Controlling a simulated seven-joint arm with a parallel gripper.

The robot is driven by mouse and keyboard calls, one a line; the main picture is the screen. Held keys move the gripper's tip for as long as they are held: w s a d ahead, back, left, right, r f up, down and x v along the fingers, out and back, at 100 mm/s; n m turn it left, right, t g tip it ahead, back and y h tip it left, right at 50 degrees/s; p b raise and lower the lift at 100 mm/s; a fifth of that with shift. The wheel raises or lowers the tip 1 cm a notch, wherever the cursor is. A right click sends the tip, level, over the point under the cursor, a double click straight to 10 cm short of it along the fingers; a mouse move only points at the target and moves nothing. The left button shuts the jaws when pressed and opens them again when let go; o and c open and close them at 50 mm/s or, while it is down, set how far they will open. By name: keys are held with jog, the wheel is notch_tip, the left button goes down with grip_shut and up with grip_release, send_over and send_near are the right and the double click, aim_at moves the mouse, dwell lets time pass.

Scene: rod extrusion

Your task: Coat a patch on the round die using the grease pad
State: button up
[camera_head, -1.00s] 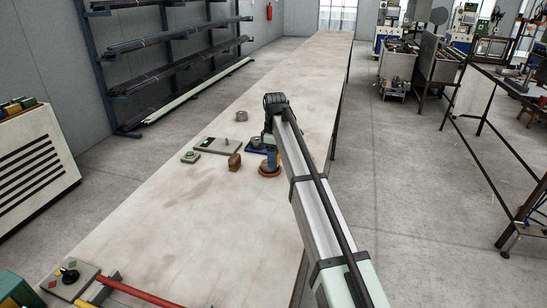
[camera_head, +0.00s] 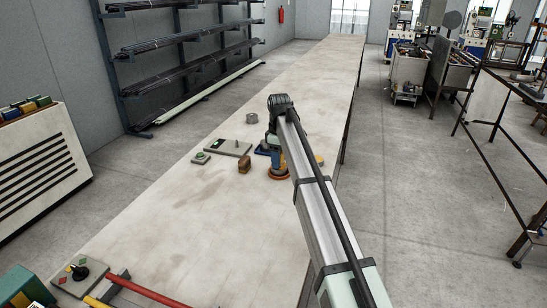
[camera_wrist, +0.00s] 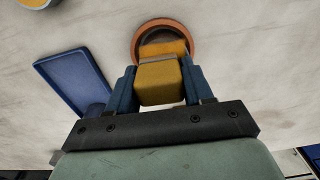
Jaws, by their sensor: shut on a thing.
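My gripper (camera_wrist: 158,90) has blue fingers and is shut on a yellow block with a grey band and an orange lower part, which looks like the grease pad (camera_wrist: 158,82). In the wrist view the pad overlaps a copper-coloured round piece (camera_wrist: 138,42) with a dark inside. I cannot tell whether the pad touches it, or whether this piece is the round die or a dish. The round piece also shows in the head view (camera_head: 278,178), below my gripper. A grey ring (camera_head: 252,118) stands apart, farther back on the table.
An empty-looking blue tray (camera_wrist: 75,75) lies left of the gripper in the wrist view. A brown block (camera_head: 244,165), a grey plate (camera_head: 228,148) and a small green-topped piece (camera_head: 201,158) lie nearby. A yellow piece (camera_head: 319,160) is right of my arm.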

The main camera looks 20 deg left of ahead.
jog(key=shift+s+d, duration=0.1)
jog(key=shift+d, duration=1.75)
jog(key=a, duration=0.6)
jog(key=shift+w+a, duration=0.2)
jog(key=shift+a, duration=0.05)
jog(key=shift+a+r, duration=0.1)
jog(key=shift+r, duration=0.05)
notch_tip(320, 180, up, 8)
